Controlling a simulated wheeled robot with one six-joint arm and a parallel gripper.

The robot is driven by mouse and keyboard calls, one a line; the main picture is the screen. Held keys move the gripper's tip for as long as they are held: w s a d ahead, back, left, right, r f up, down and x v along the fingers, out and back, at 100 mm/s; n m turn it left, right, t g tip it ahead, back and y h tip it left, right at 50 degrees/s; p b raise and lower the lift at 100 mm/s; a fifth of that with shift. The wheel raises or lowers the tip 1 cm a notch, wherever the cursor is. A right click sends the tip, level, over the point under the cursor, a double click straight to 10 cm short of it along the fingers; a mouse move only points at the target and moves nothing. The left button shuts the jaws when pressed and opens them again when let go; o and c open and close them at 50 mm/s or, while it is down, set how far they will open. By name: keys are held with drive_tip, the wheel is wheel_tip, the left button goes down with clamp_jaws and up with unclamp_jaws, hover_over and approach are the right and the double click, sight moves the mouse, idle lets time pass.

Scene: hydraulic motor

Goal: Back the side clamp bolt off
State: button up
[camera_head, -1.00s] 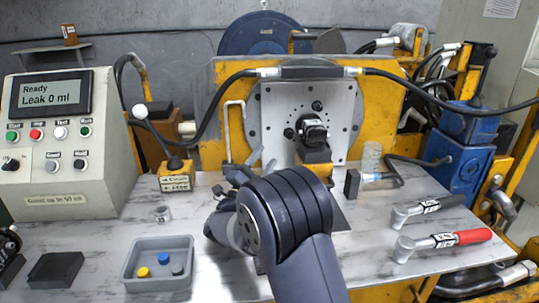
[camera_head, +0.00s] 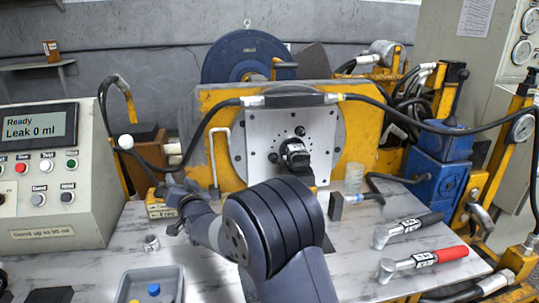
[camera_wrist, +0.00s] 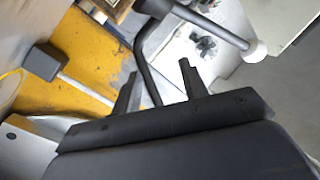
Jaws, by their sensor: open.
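The motor (camera_head: 294,155) is mounted on a pale face plate (camera_head: 262,128) with bolt heads around it. I cannot make out which one is the side clamp bolt. My gripper (camera_head: 178,190) is left of the plate, low over the yellow base of the white-knobbed lever (camera_head: 126,142). In the wrist view its two dark fingers (camera_wrist: 158,82) are apart.
The control box (camera_head: 60,170) stands at left, its display reading Ready, Leak 0 ml. A grey tray (camera_head: 130,290) is at the front. A hose (camera_head: 205,130) arches over the plate.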

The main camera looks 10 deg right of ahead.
drive_tip(key=f+n+g, duration=0.1)
drive_tip(key=s+a+f+n+g+p, duration=0.1)
drive_tip(key=f+n+g, duration=0.1)
drive_tip(key=s+f+n+g, duration=0.1)
drive_tip(key=f+n+g, duration=0.1)
drive_tip(key=shift+a+f, duration=0.2)
drive_tip(key=shift+a, duration=0.1)
drive_tip(key=d+f+n+h, duration=0.1)
drive_tip(key=d+n+g+h+p, duration=0.1)
drive_tip(key=shift+s+d+f+g, duration=0.3)
drive_tip(key=shift+d+f, duration=0.05)
drive_tip(key=shift+f, duration=0.05)
drive_tip(key=d+h, duration=0.3)
drive_tip(key=d, duration=0.1)
drive_tip(key=shift+d+n+g, duration=0.15)
drive_tip(key=shift+n+g, duration=0.25)
drive_tip(key=d+r+h+p, duration=0.1)
drive_tip(key=d+r+h, duration=0.3)
drive_tip(key=d+h, duration=0.3)
drive_tip(key=t+h, duration=0.1)
drive_tip(key=h, duration=0.3)
approach(272, 160)
drive_tip(key=x, duration=0.9)
drive_tip(key=shift+p, duration=0.35)
drive_tip(key=shift+a, duration=0.1)
drive_tip(key=shift+s, duration=0.1)
